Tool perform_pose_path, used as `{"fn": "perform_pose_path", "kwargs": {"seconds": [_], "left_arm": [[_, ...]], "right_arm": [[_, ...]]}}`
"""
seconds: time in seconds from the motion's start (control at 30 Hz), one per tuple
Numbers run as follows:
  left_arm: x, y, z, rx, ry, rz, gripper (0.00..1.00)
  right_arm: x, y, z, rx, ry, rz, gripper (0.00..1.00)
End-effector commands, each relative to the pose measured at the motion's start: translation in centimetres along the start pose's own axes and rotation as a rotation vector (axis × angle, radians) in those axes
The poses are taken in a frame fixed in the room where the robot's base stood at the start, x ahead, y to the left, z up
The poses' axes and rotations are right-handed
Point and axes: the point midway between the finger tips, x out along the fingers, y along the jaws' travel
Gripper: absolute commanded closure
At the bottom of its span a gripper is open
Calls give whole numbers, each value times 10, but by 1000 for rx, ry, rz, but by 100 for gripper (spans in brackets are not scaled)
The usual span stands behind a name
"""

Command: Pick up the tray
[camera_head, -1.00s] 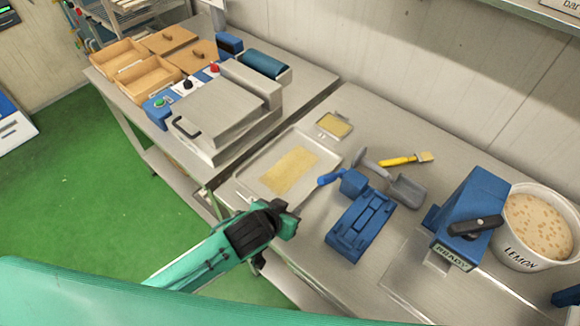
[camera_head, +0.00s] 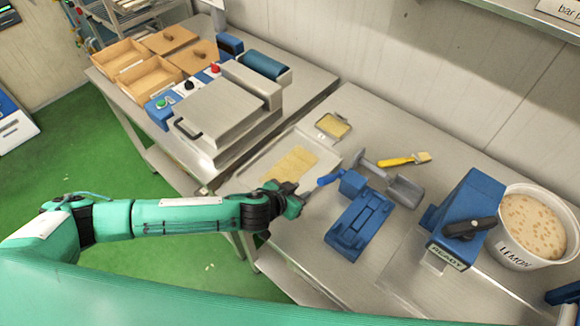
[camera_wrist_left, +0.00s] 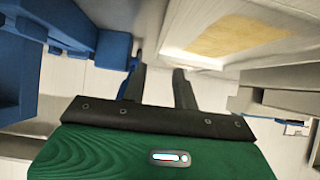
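The tray (camera_head: 264,163) is a shallow pale metal one on the right-hand bench, with a yellowish sheet (camera_head: 293,162) lying in it. My left gripper (camera_head: 301,198) is at the tray's near right side and covers part of its near edge in the head view. In the left wrist view the tray (camera_wrist_left: 283,60) and its sheet show ahead, upper right. The two dark fingers (camera_wrist_left: 159,78) stand apart there with nothing seen held; the tray's corner lies just beyond them. Whether the rim is between the fingers I cannot tell.
A blue-handled scoop (camera_head: 404,191), a yellow-handled brush (camera_head: 398,161) and a blue fixture (camera_head: 359,224) lie right of the tray. A small tray (camera_head: 333,126) is behind. A blue machine (camera_head: 467,217) and a LEMON tub (camera_head: 534,227) stand farther right.

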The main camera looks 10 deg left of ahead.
Motion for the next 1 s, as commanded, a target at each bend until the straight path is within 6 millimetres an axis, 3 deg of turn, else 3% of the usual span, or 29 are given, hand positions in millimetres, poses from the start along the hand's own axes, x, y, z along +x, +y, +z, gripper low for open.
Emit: {"fn": "perform_pose_path", "kwargs": {"seconds": [0.23, 0.57, 1.0], "left_arm": [[34, 0, -2, 2, 0, 0, 71], [50, 0, 0, 1, 0, 0, 71], [93, -1, 5, 2, 0, -1, 71]], "right_arm": [[-10, 5, 0, -2, -1, 5, 57], [-17, 9, 0, -1, -2, 9, 57], [-36, 8, -2, -1, -1, 8, 57]]}}
